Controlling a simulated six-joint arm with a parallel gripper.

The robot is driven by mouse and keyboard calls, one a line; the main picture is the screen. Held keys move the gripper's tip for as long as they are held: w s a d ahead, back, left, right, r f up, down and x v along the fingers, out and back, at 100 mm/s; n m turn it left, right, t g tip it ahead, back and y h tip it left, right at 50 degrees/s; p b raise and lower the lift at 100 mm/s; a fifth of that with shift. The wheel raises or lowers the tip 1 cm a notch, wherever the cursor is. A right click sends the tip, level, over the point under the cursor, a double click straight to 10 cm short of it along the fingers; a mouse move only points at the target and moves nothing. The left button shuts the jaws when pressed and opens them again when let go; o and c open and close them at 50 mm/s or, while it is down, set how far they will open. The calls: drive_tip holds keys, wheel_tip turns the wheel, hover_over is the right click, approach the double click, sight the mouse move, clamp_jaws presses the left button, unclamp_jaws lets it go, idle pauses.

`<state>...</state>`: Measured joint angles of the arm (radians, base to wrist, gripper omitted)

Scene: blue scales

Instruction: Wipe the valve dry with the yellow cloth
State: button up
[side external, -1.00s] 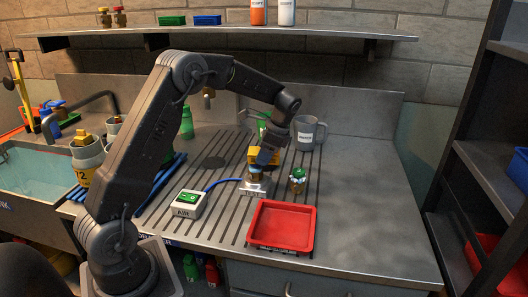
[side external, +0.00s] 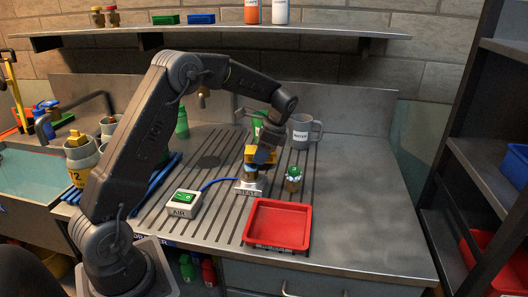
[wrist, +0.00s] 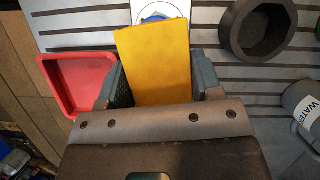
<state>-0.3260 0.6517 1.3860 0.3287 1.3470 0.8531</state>
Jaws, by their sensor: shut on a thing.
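My gripper (side external: 262,156) is shut on the yellow cloth (side external: 258,151), which looks like a thick folded pad. In the wrist view the cloth (wrist: 154,62) fills the space between the two fingers. It is above a small grey test stand (side external: 249,188) with a blue-and-brass part (side external: 250,173) on it. The cloth and fingers partly hide that part, and I cannot tell whether the cloth touches it. A brass valve with a green-and-white top (side external: 293,179) stands on the counter just right of the stand.
A red tray (side external: 247,232) is at the front, and it also shows in the wrist view (wrist: 48,90). A white AIR box (side external: 183,203) with a blue hose sits left of the stand. A grey WATER mug (side external: 301,132) stands behind the valve. The right counter is clear.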

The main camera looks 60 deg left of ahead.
drive_tip(key=shift+s+a, duration=0.15)
drive_tip(key=shift+s, duration=0.05)
drive_tip(key=shift+w, duration=0.1)
drive_tip(key=shift+w+d+f, duration=0.25)
drive_tip(key=shift+w+d, duration=0.3)
drive_tip(key=shift+w, duration=0.05)
drive_tip(key=shift+s+a+r, duration=0.1)
drive_tip(key=shift+s+a, duration=0.45)
drive_tip(key=shift+s, duration=0.2)
drive_tip(key=shift+w+d+r, duration=0.15)
drive_tip(key=shift+w+d, duration=0.35)
drive_tip(key=shift+w, duration=0.2)
drive_tip(key=shift+s+a, duration=0.5)
drive_tip(key=shift+s, duration=0.15)
drive_tip(key=shift+w+d, duration=0.5)
drive_tip(key=shift+w, duration=0.2)
